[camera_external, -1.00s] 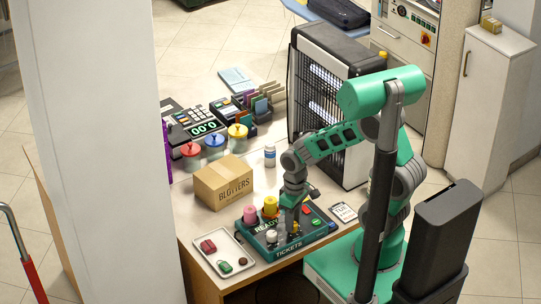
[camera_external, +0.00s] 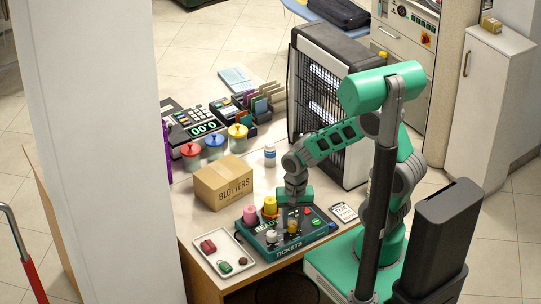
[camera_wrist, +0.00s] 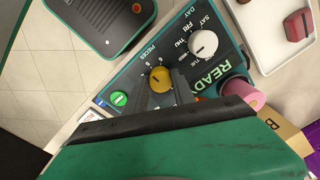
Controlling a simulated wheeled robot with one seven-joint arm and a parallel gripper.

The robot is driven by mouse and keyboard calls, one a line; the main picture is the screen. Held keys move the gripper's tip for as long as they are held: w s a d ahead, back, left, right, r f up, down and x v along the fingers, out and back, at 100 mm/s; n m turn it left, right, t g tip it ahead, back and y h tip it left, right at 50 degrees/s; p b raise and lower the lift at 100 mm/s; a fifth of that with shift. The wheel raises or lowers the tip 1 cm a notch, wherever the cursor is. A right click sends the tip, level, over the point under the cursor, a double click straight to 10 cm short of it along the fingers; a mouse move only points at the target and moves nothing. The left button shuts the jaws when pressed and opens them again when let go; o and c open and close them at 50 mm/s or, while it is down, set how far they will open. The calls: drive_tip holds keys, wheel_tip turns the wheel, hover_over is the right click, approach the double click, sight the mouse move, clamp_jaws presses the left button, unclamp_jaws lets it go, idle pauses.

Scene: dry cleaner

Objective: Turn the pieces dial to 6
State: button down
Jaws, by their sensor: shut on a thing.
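The teal ticket machine (camera_external: 262,246) sits at the front of the counter. Its yellow pieces dial (camera_wrist: 160,79) is in the middle of the wrist view, with a small dark pointer mark on top.
A white day dial (camera_wrist: 202,43) stands close beside the pieces dial, and a green button (camera_wrist: 119,99) lies on its other side. Pink (camera_external: 250,215) and yellow rolls stand behind the panel. A cardboard box (camera_external: 222,182) and a white tray (camera_external: 212,262) are near.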

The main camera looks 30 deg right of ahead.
sight(293, 224)
drive_tip(key=m, duration=0.4)
drive_tip(key=shift+m, duration=0.3)
drive_tip(key=shift+a+m, duration=0.1)
drive_tip(key=shift+m, duration=1.7)
drive_tip(key=c, duration=1.1)
unclamp_jaws()
drive_tip(key=shift+o, duration=0.2)
wheel_tip(293, 224, up, 8)
drive_tip(key=shift+s+f, duration=0.1)
